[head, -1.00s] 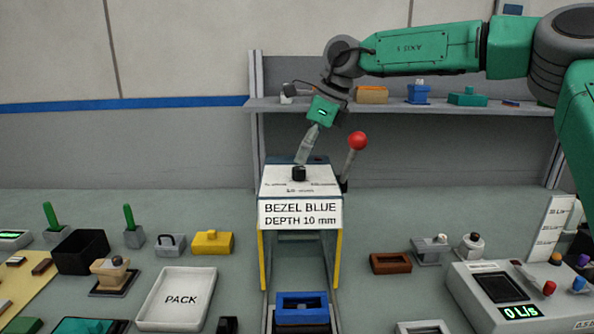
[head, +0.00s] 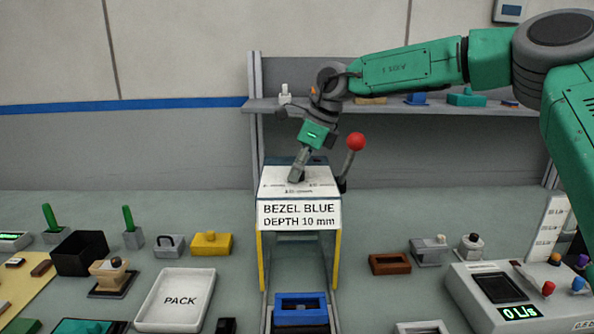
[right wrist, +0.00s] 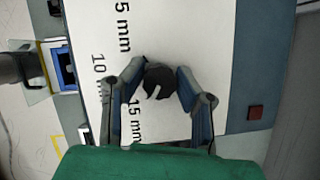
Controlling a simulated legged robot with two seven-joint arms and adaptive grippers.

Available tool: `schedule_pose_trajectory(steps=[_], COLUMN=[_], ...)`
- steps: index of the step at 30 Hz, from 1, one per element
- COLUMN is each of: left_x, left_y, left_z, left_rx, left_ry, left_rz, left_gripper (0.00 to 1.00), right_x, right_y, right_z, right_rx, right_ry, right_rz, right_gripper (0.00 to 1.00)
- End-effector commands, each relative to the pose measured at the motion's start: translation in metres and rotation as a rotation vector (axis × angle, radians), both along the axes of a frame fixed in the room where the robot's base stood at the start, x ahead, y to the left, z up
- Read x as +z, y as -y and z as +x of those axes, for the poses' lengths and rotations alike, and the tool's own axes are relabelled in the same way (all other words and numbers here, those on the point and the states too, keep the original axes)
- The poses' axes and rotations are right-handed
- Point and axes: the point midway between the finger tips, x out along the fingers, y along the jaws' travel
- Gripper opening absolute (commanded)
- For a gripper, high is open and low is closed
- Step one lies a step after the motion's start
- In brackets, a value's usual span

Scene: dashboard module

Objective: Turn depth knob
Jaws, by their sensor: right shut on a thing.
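The depth knob (right wrist: 160,82) is a small black round knob with a white pointer mark, on the white top plate of the press-like station (head: 272,183). In the right wrist view its pointer mark lies on the lower-left side, facing roughly toward the "15 mm" print. The labels "5 mm", "10 mm" and "15 mm" show on the plate. My right gripper (head: 297,178) comes down onto the knob, hiding it in the head view. In the right wrist view its fingers (right wrist: 160,76) are shut on the knob from both sides. My left gripper is out of view.
The station's front sign (head: 299,215) reads "BEZEL BLUE DEPTH 10 mm". A red-ball lever (head: 355,142) stands close to the right of my gripper. A shelf (head: 390,108) runs behind.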

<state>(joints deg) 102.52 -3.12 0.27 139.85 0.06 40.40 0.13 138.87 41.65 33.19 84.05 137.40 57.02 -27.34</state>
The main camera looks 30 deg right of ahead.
Motion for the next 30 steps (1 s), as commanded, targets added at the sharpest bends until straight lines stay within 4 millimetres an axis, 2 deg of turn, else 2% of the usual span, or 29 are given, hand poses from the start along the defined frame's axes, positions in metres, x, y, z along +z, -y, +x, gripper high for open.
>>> schedule_pose_trajectory(steps=[11,30], left_x=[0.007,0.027], left_y=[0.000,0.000], left_z=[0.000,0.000], left_rx=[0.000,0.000], left_ry=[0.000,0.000], left_rz=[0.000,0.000], left_gripper=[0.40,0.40], right_x=[0.002,0.003], right_y=[0.001,0.001], right_z=[0.001,0.002], right_rx=[-0.118,-0.688], right_ry=[0.004,0.008], right_rz=[0.000,-0.003], right_gripper=[0.00,0.00])
